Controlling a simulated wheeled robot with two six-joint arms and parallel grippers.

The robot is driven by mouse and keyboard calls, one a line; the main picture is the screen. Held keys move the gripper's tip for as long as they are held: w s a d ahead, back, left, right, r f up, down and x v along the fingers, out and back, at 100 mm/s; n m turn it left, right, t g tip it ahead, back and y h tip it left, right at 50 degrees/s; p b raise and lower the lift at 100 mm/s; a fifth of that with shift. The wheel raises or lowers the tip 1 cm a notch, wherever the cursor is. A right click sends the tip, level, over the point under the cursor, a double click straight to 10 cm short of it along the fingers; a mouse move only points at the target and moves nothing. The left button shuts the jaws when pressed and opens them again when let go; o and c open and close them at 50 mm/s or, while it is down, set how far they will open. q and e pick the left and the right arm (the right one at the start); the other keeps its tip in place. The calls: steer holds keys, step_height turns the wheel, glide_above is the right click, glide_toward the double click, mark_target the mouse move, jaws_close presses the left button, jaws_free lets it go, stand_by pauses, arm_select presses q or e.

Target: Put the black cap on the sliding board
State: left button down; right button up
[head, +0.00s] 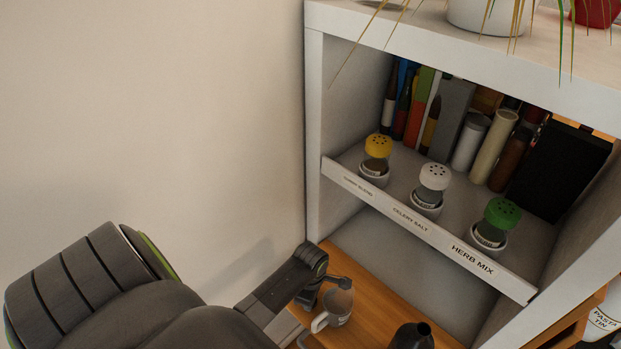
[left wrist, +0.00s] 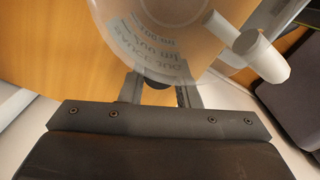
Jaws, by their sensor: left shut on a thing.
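The sliding board (head: 372,283) is the orange-brown wooden surface in the lower bay of the white shelf; it also fills much of the left wrist view (left wrist: 60,45). My left gripper (head: 325,287) is over the board's left part, behind a cup with a handle (head: 338,304). In the left wrist view my gripper (left wrist: 160,88) is shut on a small dark thing (left wrist: 156,83), which looks like the black cap and is mostly hidden. The see-through cup with printed text (left wrist: 150,35) stands close beyond the fingers. My right gripper is not in view.
A dark bottle-like thing (head: 412,336) stands at the bottom edge. Above, a labelled ledge (head: 430,229) holds yellow-, white- and green-topped shakers, with books and jars behind. The shelf's left side wall (head: 314,130) is close to my gripper. The board's middle looks clear.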

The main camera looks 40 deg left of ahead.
arm_select(q)
steer(key=shift+f, duration=0.4)
steer(key=c, duration=1.4)
jaws_free()
steer(key=o, duration=0.6)
steer(key=shift+c, duration=0.2)
steer(key=shift+r, duration=0.1)
step_height(320, 180, up, 3)
steer(key=p, duration=0.3)
steer(key=shift+r+p, duration=0.4)
steer(key=shift+r, duration=2.05)
